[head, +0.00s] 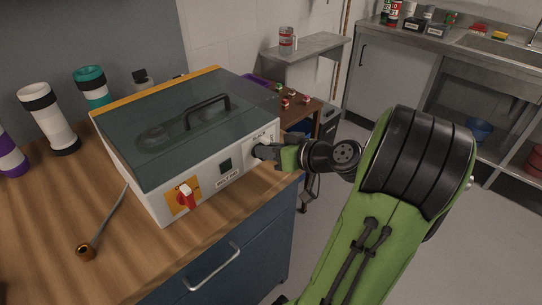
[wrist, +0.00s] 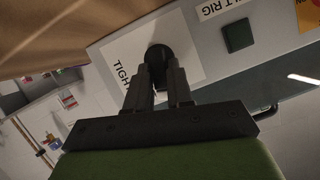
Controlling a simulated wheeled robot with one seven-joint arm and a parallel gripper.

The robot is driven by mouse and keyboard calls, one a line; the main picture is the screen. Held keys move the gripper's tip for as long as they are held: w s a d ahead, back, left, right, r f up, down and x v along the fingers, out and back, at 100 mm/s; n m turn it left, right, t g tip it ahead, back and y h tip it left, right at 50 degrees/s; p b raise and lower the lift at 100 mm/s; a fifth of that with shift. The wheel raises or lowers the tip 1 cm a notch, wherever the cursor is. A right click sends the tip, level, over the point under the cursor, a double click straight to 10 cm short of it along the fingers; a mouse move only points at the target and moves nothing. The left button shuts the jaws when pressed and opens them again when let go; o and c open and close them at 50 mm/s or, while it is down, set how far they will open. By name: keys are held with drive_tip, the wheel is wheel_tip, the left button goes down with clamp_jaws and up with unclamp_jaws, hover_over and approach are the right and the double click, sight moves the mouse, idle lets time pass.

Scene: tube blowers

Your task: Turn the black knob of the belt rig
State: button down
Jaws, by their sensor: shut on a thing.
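The belt rig (head: 150,187) is a white box with a dark see-through lid, standing on the wooden bench top. Its black knob (wrist: 158,53) is round and sits on a white label on the front panel, partly hidden by my fingers. In the head view my gripper (head: 265,152) reaches the right end of the rig's front panel. In the wrist view my gripper (wrist: 160,72) is shut on the black knob, its two dark fingers on either side of it.
A red switch (head: 187,196) on a yellow plate and a dark square button (head: 225,166) are on the same panel. A pipe-like tool (head: 87,250) lies on the bench. Several capped tubes (head: 48,118) stand behind left. The floor to the right is clear.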

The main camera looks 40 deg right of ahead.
drive_tip(key=shift+a+n+h, duration=0.3)
drive_tip(key=shift+n+h, duration=0.3)
drive_tip(key=shift+n, duration=0.4)
drive_tip(key=c, duration=1.1)
unclamp_jaws()
drive_tip(key=p+v, duration=0.5)
drive_tip(key=v, duration=1.1)
